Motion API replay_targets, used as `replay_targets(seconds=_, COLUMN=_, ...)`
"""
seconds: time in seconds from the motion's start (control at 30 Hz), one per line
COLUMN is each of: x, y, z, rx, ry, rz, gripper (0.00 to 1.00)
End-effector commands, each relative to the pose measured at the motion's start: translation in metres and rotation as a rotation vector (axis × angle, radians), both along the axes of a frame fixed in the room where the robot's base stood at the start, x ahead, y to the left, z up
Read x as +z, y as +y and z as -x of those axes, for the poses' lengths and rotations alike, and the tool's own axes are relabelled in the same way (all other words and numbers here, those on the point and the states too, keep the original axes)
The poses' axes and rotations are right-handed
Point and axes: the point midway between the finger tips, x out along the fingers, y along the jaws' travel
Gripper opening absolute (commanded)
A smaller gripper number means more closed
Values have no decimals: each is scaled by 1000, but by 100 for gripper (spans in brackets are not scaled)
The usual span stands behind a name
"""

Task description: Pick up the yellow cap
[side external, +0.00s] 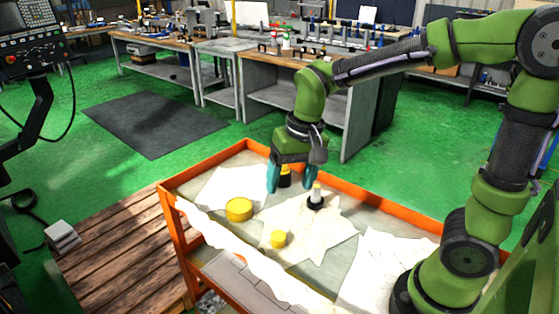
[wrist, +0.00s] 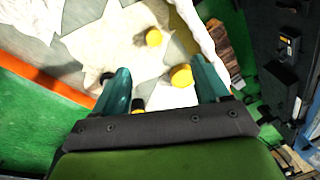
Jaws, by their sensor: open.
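Two yellow round pieces lie on papers in the orange-rimmed cart. The larger one (side external: 239,209) is at the left and the smaller one (side external: 278,239) is nearer the front. I cannot tell for sure which is the yellow cap. In the wrist view the larger piece (wrist: 181,76) is close to the right finger and the smaller (wrist: 153,37) is beyond the fingertips. My gripper (side external: 291,188) is open and points down over the far part of the cart, behind both pieces. Nothing is seen held. A black bottle with a yellow top (side external: 285,177) shows between or behind the fingers.
A black-based bottle with a white body (side external: 316,196) stands right of my gripper. The cart's raised orange rim (side external: 375,203) runs along the back. Crumpled papers (side external: 375,270) cover much of the tray. Workbenches (side external: 300,85) stand far behind.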

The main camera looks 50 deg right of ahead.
Motion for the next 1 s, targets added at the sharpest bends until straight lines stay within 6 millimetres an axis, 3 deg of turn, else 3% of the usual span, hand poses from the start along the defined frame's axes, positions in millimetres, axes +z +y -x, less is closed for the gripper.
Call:
replay_targets(seconds=0.1, x=-15, y=2, z=-23, rx=-92, ry=102, rz=38, gripper=74)
replay_targets(seconds=0.2, x=-18, y=0, z=-37, rx=-186, ry=151, rz=66, gripper=74)
replay_targets(seconds=0.3, x=-9, y=-3, z=-40, rx=-274, ry=158, rz=75, gripper=74)
replay_targets(seconds=0.37, x=-14, y=-3, z=-37, rx=-295, ry=171, rz=75, gripper=74)
replay_targets(seconds=0.47, x=-28, y=-3, z=-36, rx=-300, ry=173, rz=74, gripper=74)
replay_targets(seconds=0.8, x=-101, y=-3, z=-35, rx=-298, ry=173, rz=74, gripper=74)
replay_targets(seconds=1.0, x=-124, y=-3, z=-36, rx=-298, ry=169, rz=72, gripper=74)
